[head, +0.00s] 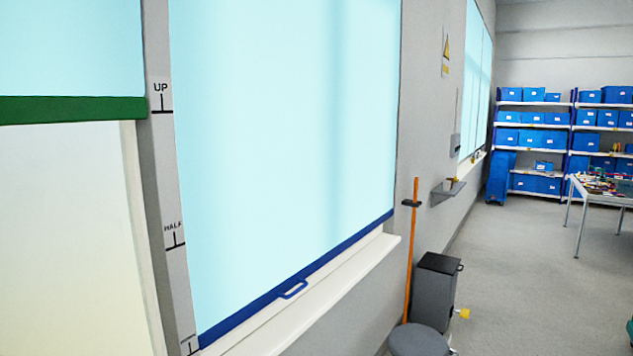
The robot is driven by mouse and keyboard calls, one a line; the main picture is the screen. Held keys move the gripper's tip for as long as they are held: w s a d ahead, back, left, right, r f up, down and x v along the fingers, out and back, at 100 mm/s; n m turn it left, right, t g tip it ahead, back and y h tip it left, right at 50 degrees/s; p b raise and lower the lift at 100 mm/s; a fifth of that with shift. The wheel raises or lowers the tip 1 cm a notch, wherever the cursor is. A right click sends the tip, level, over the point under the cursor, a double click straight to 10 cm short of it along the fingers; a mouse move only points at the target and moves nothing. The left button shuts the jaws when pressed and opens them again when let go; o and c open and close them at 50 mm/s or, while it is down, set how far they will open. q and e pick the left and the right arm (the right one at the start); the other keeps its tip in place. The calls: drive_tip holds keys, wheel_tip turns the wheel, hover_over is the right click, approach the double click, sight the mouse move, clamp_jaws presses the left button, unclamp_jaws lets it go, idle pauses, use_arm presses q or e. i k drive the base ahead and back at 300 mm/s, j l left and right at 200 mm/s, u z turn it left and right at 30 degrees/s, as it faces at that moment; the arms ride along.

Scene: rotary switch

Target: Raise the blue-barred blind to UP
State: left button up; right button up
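The blue-barred blind (285,150) is a light-blue sheet covering its window. Its blue bar (250,315) lies low, just above the white sill, with its left end near the lowest mark. A blue loop handle (293,290) hangs at the middle of the bar. The scale strip (172,190) left of the blind carries the UP mark (161,95) at the top, the HALF mark (174,236) in the middle and a lowest mark (188,346), whose label is too small to read. Neither gripper is in view.
A second blind with a green bar (70,108) hangs at the left, its bar near UP height. A white sill (330,290) juts out below the blue bar. A grey bin (436,285), a round stool (418,340) and an orange pole (411,250) stand right.

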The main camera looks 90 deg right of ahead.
sight(273, 191)
drive_tip(key=z, duration=3.5)
drive_tip(key=i+l+z, duration=0.15)
drive_tip(key=l+z, duration=0.15)
drive_tip(key=l, duration=0.15)
drive_tip(key=i+l+z, duration=0.25)
drive_tip(key=l, duration=0.15)
drive_tip(key=i+l+z, duration=0.3)
drive_tip(key=i+l+u, duration=0.2)
drive_tip(key=i, duration=0.2)
drive_tip(key=i+l+u, duration=0.2)
drive_tip(key=i+l, duration=0.15)
drive_tip(key=i+j+u, duration=0.15)
drive_tip(key=i+u, duration=0.15)
drive_tip(key=u, duration=0.15)
drive_tip(key=i+u, duration=0.25)
drive_tip(key=u, duration=0.25)
drive_tip(key=i+u, duration=0.3)
drive_tip(key=u, duration=0.15)
drive_tip(key=i+l+u, duration=0.2)
drive_tip(key=u, duration=0.25)
drive_tip(key=i+u, duration=0.55)
drive_tip(key=i, duration=0.15)
